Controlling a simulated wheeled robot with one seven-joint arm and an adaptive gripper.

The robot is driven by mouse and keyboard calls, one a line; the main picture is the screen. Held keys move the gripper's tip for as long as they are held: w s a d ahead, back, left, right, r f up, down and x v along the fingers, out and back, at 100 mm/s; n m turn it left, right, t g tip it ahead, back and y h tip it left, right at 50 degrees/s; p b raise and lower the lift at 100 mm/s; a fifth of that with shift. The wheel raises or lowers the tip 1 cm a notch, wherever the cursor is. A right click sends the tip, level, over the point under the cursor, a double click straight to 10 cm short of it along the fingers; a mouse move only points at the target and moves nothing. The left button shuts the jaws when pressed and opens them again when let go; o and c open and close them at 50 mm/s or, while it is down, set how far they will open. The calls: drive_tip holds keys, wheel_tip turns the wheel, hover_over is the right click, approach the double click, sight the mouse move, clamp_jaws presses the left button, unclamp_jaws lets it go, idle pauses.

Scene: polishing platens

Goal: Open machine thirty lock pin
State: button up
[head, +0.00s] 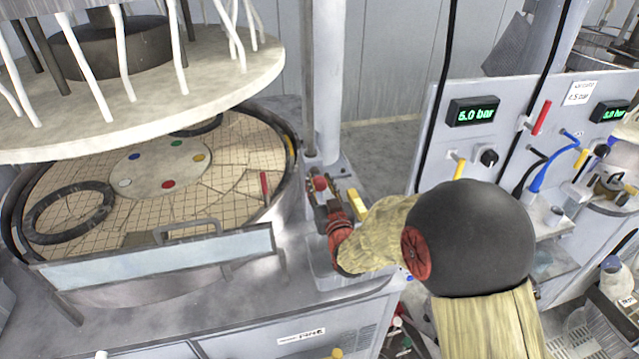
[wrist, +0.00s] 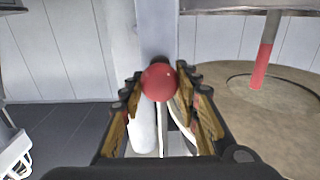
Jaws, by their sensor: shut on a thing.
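The lock pin shows a round red knob (head: 320,184) at the foot of the grey column, just right of the round platen. In the wrist view the red knob (wrist: 159,82) sits between the fingertips, with a pale rod-like part below it. My gripper (head: 332,203) reaches in from the right and is shut on the lock pin at the knob. In the wrist view my gripper (wrist: 160,95) has one finger on each side of the knob. The hand partly hides the pin's lower part and mount.
The tiled platen (head: 215,190) with a dark ring (head: 68,212) lies left, under a large upper disc (head: 140,95). A clear guard (head: 160,258) stands along its front. A grey column (head: 322,80) rises behind the pin. A panel with a 6.0 bar display (head: 474,111) stands right.

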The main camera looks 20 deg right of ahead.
clamp_jaws()
drive_tip(key=shift+s, duration=0.1)
drive_tip(key=s+b, duration=0.2)
drive_tip(key=s, duration=0.3)
drive_tip(key=shift+b, duration=0.3)
drive_tip(key=shift+f, duration=0.1)
drive_tip(key=o, duration=0.5)
unclamp_jaws()
drive_tip(key=shift+o, duration=1.4)
drive_tip(key=shift+s, duration=0.2)
drive_tip(key=shift+o, duration=1.2)
drive_tip(key=shift+w, duration=0.1)
